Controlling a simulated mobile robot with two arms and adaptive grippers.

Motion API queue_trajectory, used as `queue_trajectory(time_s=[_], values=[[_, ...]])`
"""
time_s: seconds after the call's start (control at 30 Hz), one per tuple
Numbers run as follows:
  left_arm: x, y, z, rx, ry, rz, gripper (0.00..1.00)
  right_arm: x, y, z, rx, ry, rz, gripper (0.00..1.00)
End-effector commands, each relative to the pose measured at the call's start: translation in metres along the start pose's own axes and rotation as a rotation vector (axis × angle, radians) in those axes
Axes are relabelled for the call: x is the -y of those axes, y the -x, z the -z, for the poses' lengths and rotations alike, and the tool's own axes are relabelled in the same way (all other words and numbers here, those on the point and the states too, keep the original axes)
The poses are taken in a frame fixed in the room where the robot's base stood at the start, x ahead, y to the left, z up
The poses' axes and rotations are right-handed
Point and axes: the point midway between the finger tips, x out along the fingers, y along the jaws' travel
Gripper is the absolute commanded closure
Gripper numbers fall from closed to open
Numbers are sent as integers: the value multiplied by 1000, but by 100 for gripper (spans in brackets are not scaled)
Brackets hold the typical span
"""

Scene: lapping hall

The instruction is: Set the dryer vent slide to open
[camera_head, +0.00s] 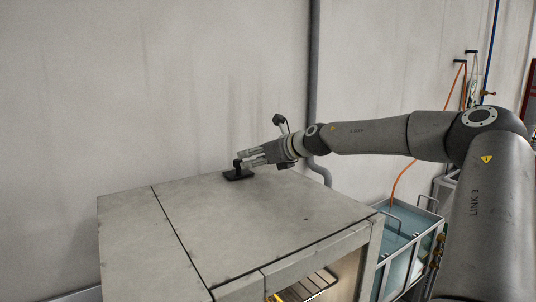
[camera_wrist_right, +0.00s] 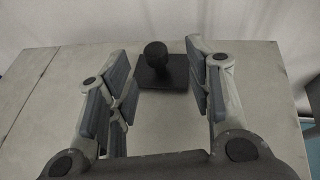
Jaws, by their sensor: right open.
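The dryer is a grey metal cabinet (camera_head: 270,220) with a flat top. The vent slide is a black knob on a flat black plate (camera_head: 238,175) near the back edge of the top. In the right wrist view the knob (camera_wrist_right: 156,55) stands upright on its plate, ahead of and between my fingers. My right gripper (camera_head: 252,159) is open and reaches in from the right at the slide. In the wrist view its fingers (camera_wrist_right: 158,88) are spread, with nothing held. I cannot tell whether a finger touches the plate. My left gripper is not in view.
A plain wall (camera_head: 160,90) stands close behind the cabinet. A grey vertical pipe (camera_head: 314,70) runs up the wall behind my right arm. A teal-topped tank (camera_head: 400,228) in a metal frame stands to the right. The rest of the cabinet top is clear.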

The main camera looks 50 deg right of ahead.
Motion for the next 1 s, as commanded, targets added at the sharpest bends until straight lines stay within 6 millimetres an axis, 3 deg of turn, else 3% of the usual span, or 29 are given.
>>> queue_trajectory(time_s=[0.43,1.0], values=[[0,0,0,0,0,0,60,2,46,-1,3,0,1,53],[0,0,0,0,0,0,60,2,53,0,1,0,2,53]])
